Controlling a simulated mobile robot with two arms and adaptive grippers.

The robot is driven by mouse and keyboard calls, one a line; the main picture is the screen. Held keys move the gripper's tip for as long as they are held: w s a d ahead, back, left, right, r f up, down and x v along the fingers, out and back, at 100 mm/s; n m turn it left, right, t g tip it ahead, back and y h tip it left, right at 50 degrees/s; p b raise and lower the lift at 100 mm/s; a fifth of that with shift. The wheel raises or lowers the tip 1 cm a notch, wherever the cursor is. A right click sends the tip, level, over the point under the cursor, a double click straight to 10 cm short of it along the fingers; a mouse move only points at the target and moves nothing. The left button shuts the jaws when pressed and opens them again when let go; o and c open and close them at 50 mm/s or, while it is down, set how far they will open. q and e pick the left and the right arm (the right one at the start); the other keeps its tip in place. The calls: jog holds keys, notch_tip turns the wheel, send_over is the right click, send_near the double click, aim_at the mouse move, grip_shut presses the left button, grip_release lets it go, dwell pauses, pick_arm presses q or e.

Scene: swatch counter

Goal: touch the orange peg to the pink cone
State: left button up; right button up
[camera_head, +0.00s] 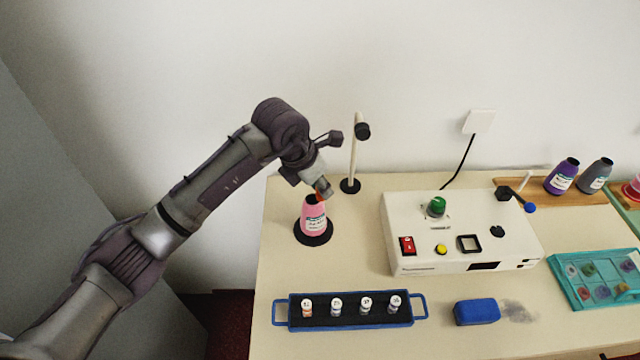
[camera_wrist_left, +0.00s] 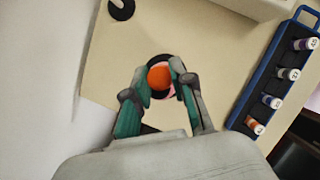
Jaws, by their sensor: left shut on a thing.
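The pink cone (camera_head: 313,212) stands upright on a black round base (camera_head: 314,238) at the left of the counter. My left gripper (camera_head: 324,190) is just above the cone's top, pointing down. In the left wrist view its fingers (camera_wrist_left: 162,88) are shut on the orange peg (camera_wrist_left: 159,76), whose round end shows between the fingertips. Part of the pink cone (camera_wrist_left: 172,92) shows behind the peg, over the black base. The peg's end is at or very near the cone's top; I cannot tell whether they touch. My right gripper is not in view.
A stand with a wooden post (camera_head: 355,150) rises just behind the cone. A white control box (camera_head: 460,255) is to the right. A blue-rimmed tray (camera_head: 350,325) with several small bottles lies in front. A blue block (camera_head: 476,312) lies right of the tray.

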pick_arm(q)
jog(key=shift+f+b, duration=0.2)
jog(key=shift+b, duration=0.1)
dwell(0.7)
jog(key=shift+s+f, duration=0.15)
jog(key=shift+f, duration=0.05)
dwell(0.8)
jog(key=shift+r, duration=0.1)
jog(key=shift+r+p, duration=1.05)
jog(key=shift+r, duration=1.5)
